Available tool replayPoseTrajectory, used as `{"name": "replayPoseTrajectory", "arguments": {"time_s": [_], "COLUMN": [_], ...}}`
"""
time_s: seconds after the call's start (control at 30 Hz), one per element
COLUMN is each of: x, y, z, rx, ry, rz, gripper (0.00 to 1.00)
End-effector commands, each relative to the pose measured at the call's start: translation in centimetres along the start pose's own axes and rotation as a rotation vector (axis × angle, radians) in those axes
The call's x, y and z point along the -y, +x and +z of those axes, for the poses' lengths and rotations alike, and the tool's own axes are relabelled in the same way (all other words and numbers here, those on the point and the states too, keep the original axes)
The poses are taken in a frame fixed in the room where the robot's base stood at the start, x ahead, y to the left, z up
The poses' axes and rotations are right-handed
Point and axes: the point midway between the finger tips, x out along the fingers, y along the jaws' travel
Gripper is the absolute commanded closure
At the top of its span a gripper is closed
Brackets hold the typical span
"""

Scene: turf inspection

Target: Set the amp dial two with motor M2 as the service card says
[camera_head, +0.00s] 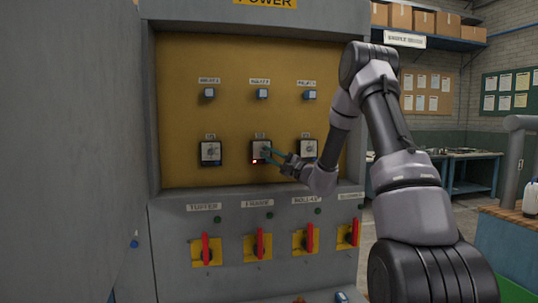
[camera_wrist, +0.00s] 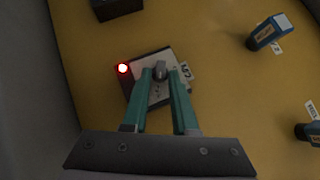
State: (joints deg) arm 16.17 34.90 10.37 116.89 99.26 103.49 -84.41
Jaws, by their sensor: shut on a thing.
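The middle dial (camera_head: 259,146) sits in a row of three on the yellow back of the power cabinet. Its square plate shows in the wrist view (camera_wrist: 142,92), with a small grey knob (camera_wrist: 161,69) and a lit red lamp (camera_wrist: 123,68) at one corner. My gripper (camera_wrist: 161,76) is shut on the knob, with one teal finger on each side. In the head view my gripper (camera_head: 269,155) reaches this dial from the right and covers part of it. The dial's label and scale are too small to read. No service card can be made out.
The other dials, left (camera_head: 210,151) and right (camera_head: 308,149), flank it. Blue-grey switches (camera_head: 262,94) sit above. Several red handles (camera_head: 260,243) stand upright on yellow plates on the ledge front below. A grey cabinet side (camera_head: 70,150) closes off the left.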

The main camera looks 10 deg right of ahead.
Motion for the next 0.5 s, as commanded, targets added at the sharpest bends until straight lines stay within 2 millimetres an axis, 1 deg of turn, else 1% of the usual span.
{"name": "replayPoseTrajectory", "arguments": {"time_s": [0.5], "x": [-0.17], "y": [-0.08], "z": [-0.09], "rx": [-0.002], "ry": [0.031], "rz": [-0.03], "gripper": [1.0]}}
